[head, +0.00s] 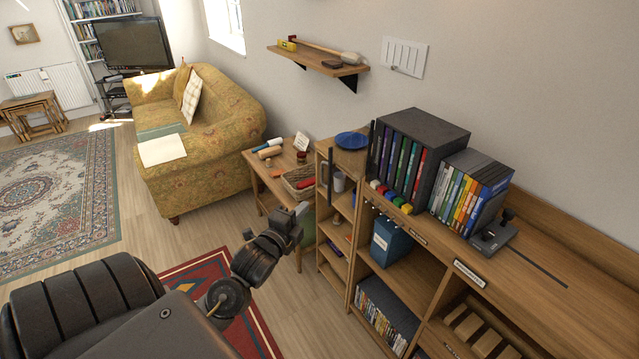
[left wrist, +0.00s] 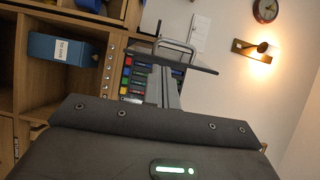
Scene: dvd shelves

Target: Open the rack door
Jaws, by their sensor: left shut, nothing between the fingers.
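A dark grey rack (head: 440,128) of upright cases with coloured tabs stands on the wooden shelf top; its cases (left wrist: 128,80) also show in the left wrist view. A thin dark door (head: 371,148) shows nearly edge-on at the rack's left side and looks swung out from the front. The door also shows in the left wrist view (left wrist: 207,69). Its bar handle (head: 331,168) sticks out to the left. My left gripper (head: 302,209) is shut and empty, left of and below the handle, apart from it in the head view. My right gripper is out of view.
Coloured cases (head: 468,190) and a black stand (head: 492,235) are right of the rack. A narrow shelf unit with a blue bowl (head: 352,140) and a side table with a basket (head: 299,182) are near my left gripper. A wall shelf (head: 318,60) hangs above.

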